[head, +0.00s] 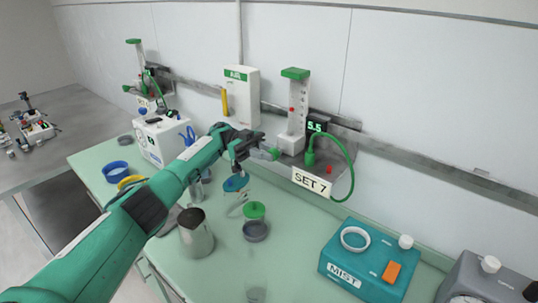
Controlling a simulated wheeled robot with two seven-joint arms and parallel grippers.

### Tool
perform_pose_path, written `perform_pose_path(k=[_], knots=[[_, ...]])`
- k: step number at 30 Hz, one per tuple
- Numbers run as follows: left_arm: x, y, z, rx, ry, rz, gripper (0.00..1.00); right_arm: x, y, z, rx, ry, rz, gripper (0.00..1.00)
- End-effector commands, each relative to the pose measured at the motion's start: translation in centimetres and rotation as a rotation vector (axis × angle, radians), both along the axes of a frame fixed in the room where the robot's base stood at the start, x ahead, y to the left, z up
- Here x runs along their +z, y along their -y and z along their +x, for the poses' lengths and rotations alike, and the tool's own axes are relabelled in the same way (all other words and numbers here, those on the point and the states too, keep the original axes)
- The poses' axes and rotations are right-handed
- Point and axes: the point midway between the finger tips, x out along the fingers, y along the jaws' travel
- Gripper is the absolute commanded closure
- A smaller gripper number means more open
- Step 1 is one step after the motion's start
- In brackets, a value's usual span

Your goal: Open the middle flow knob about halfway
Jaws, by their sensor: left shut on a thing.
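A flow meter (298,105) with a green cap and a clear tube stands on the wall rail, with a small red float high in the tube. A green-lit display (315,127) beside it reads 5.5, and a plate (311,182) below reads SET 7. My left gripper (264,153) reaches in from the left and is shut on the small green knob (274,154) at the left of the meter's base. The fingers hide part of the knob. Another flow meter (137,70) stands farther left on the wall. My right gripper is not in view.
A white AIR box (240,95) is on the wall behind my gripper. A metal jug (195,235) and a green-lidded cup (255,222) stand on the counter below. A teal MIST box (365,262) is at the right. A green hose (349,165) loops beside the meter.

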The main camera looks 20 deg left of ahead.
Motion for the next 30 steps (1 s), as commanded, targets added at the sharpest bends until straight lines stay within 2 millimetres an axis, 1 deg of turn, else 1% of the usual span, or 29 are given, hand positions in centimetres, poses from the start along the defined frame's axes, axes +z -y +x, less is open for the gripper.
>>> perform_pose_path(k=[1,16,17,18,19,30], knots=[[-0.79,-0.07,-0.22,-0.007,-0.01,0.002,0.99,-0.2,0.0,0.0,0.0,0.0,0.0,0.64],[-0.8,-0.04,-0.24,-0.007,-0.017,-0.009,0.99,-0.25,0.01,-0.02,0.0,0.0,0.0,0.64],[-0.81,-0.04,-0.24,-0.007,-0.017,-0.009,0.71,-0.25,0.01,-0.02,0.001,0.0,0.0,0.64],[-0.78,-0.03,-0.23,-0.007,-0.017,-0.009,0.63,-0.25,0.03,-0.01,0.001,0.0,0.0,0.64],[-0.73,-0.03,-0.22,-0.007,-0.016,-0.01,0.6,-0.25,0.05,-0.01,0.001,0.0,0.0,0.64],[-0.32,-0.02,-0.16,-0.002,-0.012,-0.016,0.6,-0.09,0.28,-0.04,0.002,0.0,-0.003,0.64]])
